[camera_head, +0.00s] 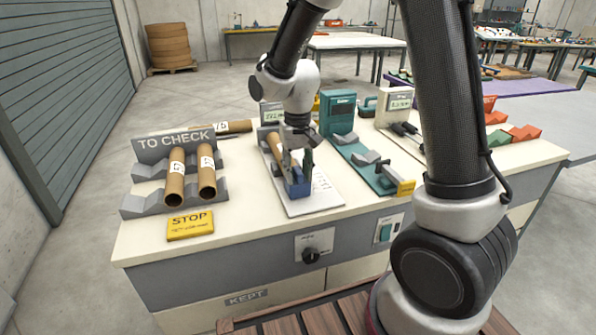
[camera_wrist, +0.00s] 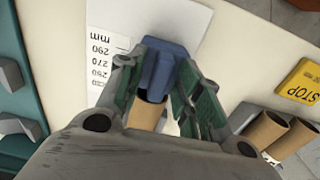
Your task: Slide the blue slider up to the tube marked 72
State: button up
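The blue slider (camera_head: 298,187) is at the near end of a measuring board with a printed millimetre scale; it also shows in the wrist view (camera_wrist: 167,62). A brown cardboard tube (camera_head: 275,143) lies on the same board, beyond the slider. Its open end (camera_wrist: 147,112) shows close to the slider, but I cannot tell whether they touch. Its marking is hidden. My gripper (camera_head: 296,168) points down at the slider. Its green-padded fingers (camera_wrist: 168,66) stand on both sides of the slider's upper part and appear closed on it.
Two labelled tubes (camera_head: 176,177) (camera_head: 207,172) lie in the grey "TO CHECK" rack (camera_head: 133,205), left. Another tube (camera_head: 234,127) lies behind. A yellow STOP block (camera_head: 190,225) sits in front. A teal gauge (camera_head: 340,112) with grey supports stands right of the board.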

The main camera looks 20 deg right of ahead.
aim_at(298, 170)
notch_tip(298, 170, up, 12)
dwell(0.6)
